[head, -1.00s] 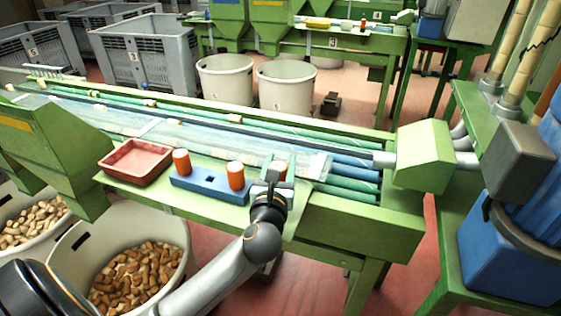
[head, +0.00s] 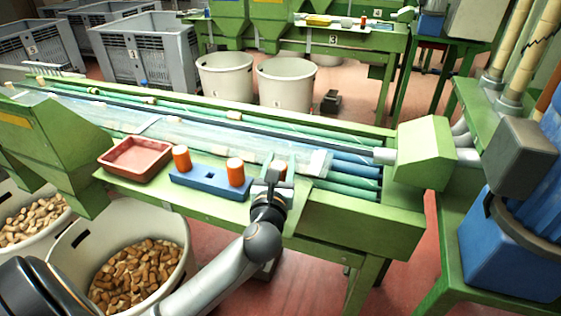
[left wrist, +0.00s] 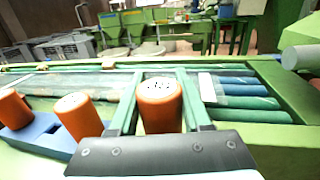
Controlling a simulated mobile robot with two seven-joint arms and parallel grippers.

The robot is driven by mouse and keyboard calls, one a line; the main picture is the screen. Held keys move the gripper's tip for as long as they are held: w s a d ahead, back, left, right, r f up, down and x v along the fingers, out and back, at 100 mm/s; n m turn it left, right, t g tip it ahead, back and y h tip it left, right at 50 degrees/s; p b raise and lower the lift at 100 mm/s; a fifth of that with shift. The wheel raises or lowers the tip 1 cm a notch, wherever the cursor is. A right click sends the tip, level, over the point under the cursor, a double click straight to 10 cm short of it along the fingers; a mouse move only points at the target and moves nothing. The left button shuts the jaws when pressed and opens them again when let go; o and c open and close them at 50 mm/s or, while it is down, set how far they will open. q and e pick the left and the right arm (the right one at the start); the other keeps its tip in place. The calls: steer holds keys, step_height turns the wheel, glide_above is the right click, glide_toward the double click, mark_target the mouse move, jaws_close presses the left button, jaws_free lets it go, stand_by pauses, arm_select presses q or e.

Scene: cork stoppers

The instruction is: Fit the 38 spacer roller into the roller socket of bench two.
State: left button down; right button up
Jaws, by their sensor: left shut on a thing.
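My left gripper (head: 274,182) is shut on an orange roller (head: 281,167) at the front edge of the green bench. In the left wrist view this roller (left wrist: 158,104) stands upright between the two fingers. Its pale top has dark marks too small to read. A blue block (head: 212,184) lies to the left on the bench. Two more orange rollers (head: 181,159) and (head: 235,172) stand upright in it, with a dark square hole (head: 209,178) between them. The roller's lower end is hidden by the gripper, and I cannot make out the roller socket. My right gripper is not in view.
A red tray (head: 136,160) stands left of the blue block. Long green and blue rods under clear film (head: 200,140) run along the bench behind the gripper. A green housing (head: 424,152) closes its right end. A white bin of corks (head: 135,272) stands below, in front.

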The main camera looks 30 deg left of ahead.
arm_select(q)
steer(key=shift+f+b, duration=0.5)
steer(key=shift+f, duration=0.2)
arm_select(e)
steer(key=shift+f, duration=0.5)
arm_select(q)
steer(key=shift+f, duration=0.3)
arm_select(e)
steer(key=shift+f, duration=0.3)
arm_select(q)
steer(key=shift+c, duration=1.4)
jaws_free()
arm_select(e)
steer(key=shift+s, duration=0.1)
